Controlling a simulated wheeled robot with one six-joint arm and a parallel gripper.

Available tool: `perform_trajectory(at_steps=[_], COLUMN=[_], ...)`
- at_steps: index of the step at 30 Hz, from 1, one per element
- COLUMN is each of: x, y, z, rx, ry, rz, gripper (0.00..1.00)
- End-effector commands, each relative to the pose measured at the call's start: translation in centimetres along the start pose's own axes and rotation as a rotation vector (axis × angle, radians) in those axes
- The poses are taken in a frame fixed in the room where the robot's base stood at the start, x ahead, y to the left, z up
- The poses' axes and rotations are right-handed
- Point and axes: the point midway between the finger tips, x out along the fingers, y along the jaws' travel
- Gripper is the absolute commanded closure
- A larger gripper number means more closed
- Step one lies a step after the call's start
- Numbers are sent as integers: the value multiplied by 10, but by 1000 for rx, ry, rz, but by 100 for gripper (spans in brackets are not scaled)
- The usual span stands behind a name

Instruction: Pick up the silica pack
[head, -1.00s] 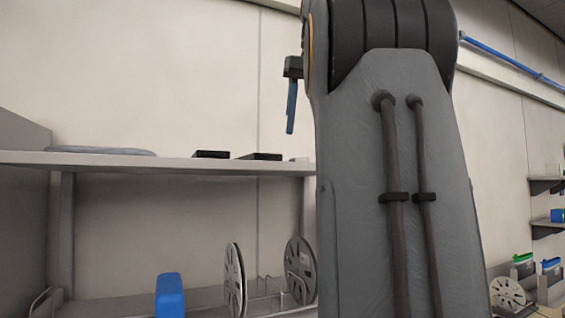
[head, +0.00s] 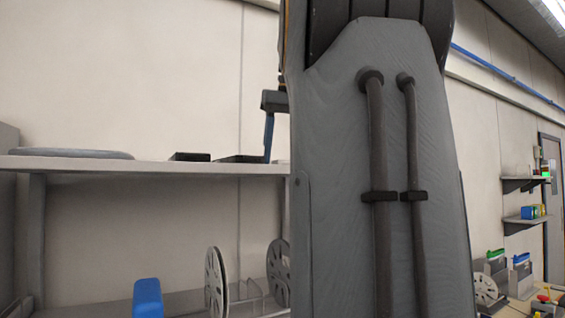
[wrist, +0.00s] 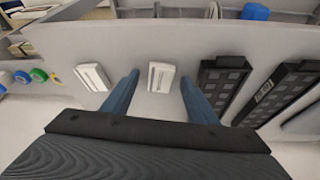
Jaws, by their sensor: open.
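Two small white packs lie on a pale shelf in the wrist view: one (wrist: 161,78) in line with the gap between my fingers, the other (wrist: 92,77) further left. I cannot tell from their faces which is the silica pack. My gripper (wrist: 159,80) is open, its blue fingers on either side of the middle pack, with nothing held. In the head view one blue finger (head: 268,138) points down to the shelf top; my arm hides the rest of the gripper and most of the shelf's right part.
Two dark trays (wrist: 218,84) (wrist: 278,94) lie right of the middle pack. Round coloured items (wrist: 38,75) are at the far left. Below the shelf (head: 150,168) stand a blue box (head: 147,298) and reels (head: 216,282).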

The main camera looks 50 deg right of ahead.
Motion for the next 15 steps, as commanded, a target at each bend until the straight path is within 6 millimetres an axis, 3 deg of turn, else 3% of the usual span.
perform_trajectory(at_steps=[6, 13, 15], x=[0, 0, 0], y=[0, 0, 0], z=[0, 0, 0], rx=[-1, 0, 0], ry=[1, 1, 1], rz=[0, 0, 0], gripper=[47, 86, 91])
